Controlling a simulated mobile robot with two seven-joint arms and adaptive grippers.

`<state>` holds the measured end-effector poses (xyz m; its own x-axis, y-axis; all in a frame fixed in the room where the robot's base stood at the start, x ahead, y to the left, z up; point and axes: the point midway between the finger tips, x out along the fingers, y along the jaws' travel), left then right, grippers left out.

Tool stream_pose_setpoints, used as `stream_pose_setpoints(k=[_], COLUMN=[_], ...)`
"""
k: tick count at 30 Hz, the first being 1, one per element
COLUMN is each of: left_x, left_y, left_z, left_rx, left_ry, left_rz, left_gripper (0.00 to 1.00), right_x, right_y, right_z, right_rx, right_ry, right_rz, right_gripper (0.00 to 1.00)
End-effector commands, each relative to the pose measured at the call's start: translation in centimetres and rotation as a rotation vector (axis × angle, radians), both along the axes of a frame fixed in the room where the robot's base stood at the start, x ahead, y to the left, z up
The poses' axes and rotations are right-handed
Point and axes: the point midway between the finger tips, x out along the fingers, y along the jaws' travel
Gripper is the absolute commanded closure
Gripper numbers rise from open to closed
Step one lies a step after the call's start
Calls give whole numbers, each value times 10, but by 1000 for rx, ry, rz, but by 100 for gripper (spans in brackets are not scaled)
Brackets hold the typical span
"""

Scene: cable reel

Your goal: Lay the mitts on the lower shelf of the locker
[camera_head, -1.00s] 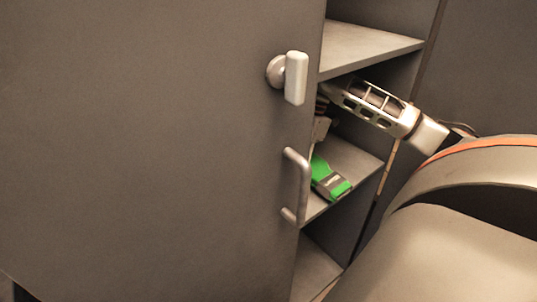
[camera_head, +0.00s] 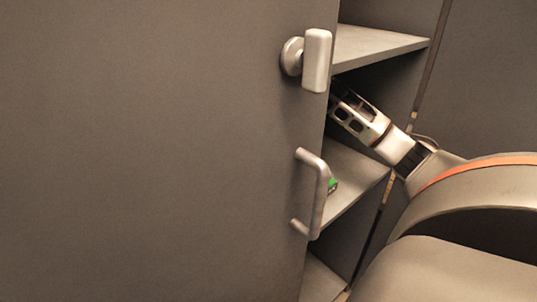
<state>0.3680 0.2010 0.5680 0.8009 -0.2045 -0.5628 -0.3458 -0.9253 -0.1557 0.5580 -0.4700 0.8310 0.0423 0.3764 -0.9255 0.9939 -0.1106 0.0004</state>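The grey locker (camera_head: 390,105) shows its shelves through a narrow gap at the right of its door. A green piece with a dark part (camera_head: 332,186), possibly a mitt, lies on the shelf (camera_head: 360,176) below the gripper; the door hides most of it. My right gripper (camera_head: 348,104) reaches into the locker from the right, between this shelf and the one above. Its fingertips are hidden behind the door edge, so I cannot tell whether it is open or holds anything. My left gripper is out of view.
The large grey door (camera_head: 170,150) fills the left and middle, with a round-based knob (camera_head: 317,60) and a bar handle (camera_head: 319,195). An upper shelf (camera_head: 378,46) is above my gripper. A bottom surface (camera_head: 320,280) is partly visible below.

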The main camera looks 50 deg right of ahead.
Motion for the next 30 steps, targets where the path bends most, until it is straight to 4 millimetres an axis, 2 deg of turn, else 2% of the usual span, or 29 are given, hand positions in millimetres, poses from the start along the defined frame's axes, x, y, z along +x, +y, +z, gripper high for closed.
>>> stream_pose_setpoints(k=[1,14,15,17,27,30], left_x=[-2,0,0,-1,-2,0], left_y=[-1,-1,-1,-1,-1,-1], left_z=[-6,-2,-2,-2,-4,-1], left_rx=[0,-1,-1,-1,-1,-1], left_ry=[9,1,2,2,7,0], left_rz=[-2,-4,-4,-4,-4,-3], left_gripper=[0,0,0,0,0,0], right_x=[0,0,0,0,0,0], right_y=[0,0,0,0,0,-2], right_z=[-9,-5,-5,-5,-5,1], right_rx=[0,0,0,0,0,-3], right_ry=[8,-2,-2,-2,-2,-5], right_rz=[0,-1,-1,-1,-1,-1], right_gripper=[80,80,50,39,39,39])
